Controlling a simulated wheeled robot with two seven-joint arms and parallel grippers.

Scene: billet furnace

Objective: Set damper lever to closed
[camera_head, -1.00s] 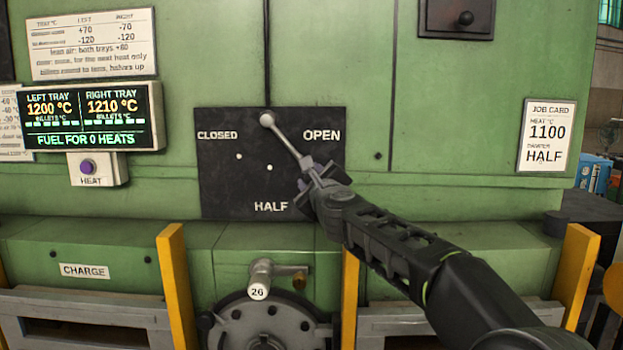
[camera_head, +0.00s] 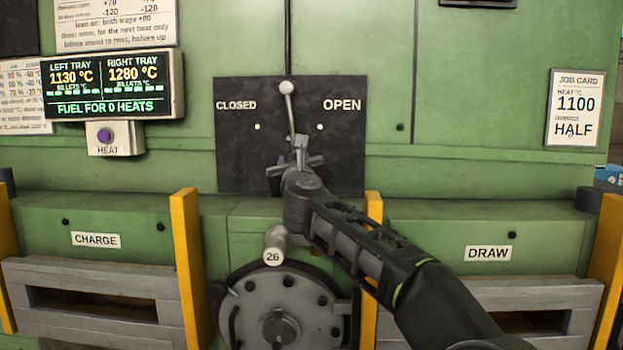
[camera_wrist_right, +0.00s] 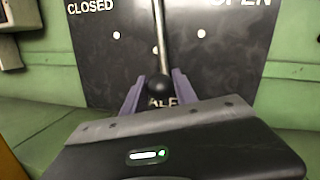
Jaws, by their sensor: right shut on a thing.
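The damper lever (camera_head: 292,115) is a thin metal rod on a black plate (camera_head: 235,160). It hangs from a round pivot at the plate's top and points almost straight down, between the CLOSED and OPEN labels. My right gripper (camera_head: 298,160) is at its lower end, over where the plate's HALF label sits. In the right wrist view the lever (camera_wrist_right: 160,45) ends in a dark ball knob (camera_wrist_right: 158,88) between the purple fingers, which are shut on it. The HALF label is partly hidden there. My left gripper is not in view.
A display (camera_head: 110,85) reads left tray 1130 °C, right tray 1280 °C, fuel for 0 heats. A HEAT button (camera_head: 104,136) sits below it. The job card (camera_head: 575,108) reads 1100 and HALF. Yellow posts (camera_head: 186,260) and a round hatch (camera_head: 275,305) are below the plate.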

